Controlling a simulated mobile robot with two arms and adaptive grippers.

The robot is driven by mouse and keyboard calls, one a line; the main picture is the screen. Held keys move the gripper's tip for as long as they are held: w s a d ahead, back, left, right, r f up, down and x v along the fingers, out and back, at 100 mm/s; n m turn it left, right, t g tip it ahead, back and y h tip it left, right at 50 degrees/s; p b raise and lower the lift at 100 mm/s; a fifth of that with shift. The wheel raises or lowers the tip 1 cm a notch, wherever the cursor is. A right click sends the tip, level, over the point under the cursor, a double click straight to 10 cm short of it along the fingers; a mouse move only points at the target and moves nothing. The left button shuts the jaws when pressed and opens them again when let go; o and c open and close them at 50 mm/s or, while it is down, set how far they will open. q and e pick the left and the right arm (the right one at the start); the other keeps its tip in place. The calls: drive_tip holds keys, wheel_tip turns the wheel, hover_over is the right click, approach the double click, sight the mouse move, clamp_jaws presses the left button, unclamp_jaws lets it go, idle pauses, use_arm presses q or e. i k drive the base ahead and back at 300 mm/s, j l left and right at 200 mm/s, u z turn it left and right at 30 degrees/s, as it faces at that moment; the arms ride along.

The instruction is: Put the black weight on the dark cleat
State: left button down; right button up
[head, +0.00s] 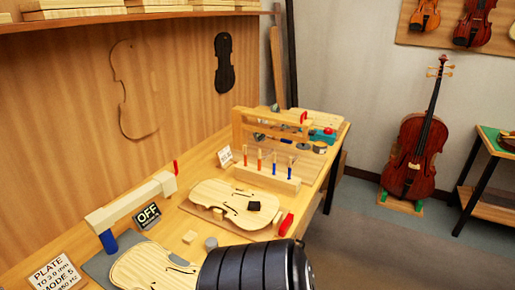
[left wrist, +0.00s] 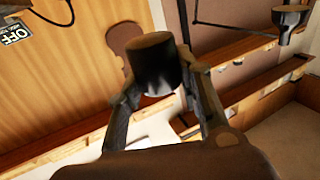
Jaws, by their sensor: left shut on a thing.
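In the left wrist view my left gripper (left wrist: 160,88) is shut on a black cylindrical weight (left wrist: 154,64), with one finger on each side of it. The weight is clear of any surface there. A small dark square block, which looks like the dark cleat (head: 254,206), lies on the pale violin plate (head: 215,193) on the bench in the head view. Nothing is on top of it. The left gripper and its weight do not show in the head view. My right gripper is in neither view.
A red clamp (head: 286,224) stands at the plate's right edge. Behind is a wooden rack (head: 268,176) of coloured tools. A second plate (head: 140,268) lies near the OFF sign (head: 147,215).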

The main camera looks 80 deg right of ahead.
sight(254, 204)
drive_tip(key=k+l+z, duration=0.3)
drive_tip(key=l+z, duration=0.35)
drive_tip(key=l, duration=0.15)
drive_tip(key=l+z, duration=0.3)
drive_tip(key=l, duration=0.2)
drive_tip(key=k+l+z, duration=0.1)
drive_tip(key=l+z, duration=0.2)
drive_tip(key=l, duration=1.7)
